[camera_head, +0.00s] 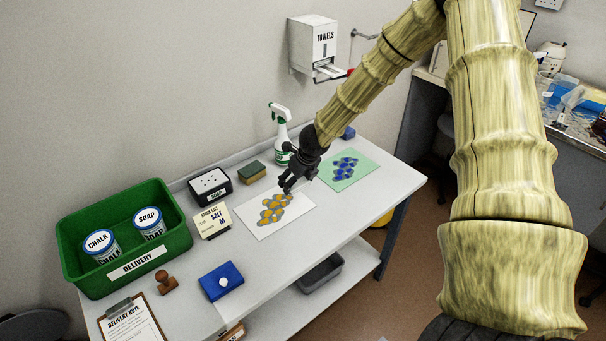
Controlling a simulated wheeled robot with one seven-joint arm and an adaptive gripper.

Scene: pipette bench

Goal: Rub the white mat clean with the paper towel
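The white mat (263,233) lies flat on the bench, with patches of orange and grey marks (274,207) across its middle. My dark gripper (286,189) points down at the mat's far edge, just above or touching it beside the upper marks. Its fingers are small and dark here, so I cannot tell whether they are open or shut. No paper towel is visible in the gripper. A white towel dispenser (312,45) marked TOWELS hangs on the wall, with a pale tray or sheet (330,72) at its bottom.
A green mat (362,166) with blue marks lies right of the gripper. A green DELIVERY crate (180,253) with tubs, a stamp (166,283) and a blue pad (232,275) are left.

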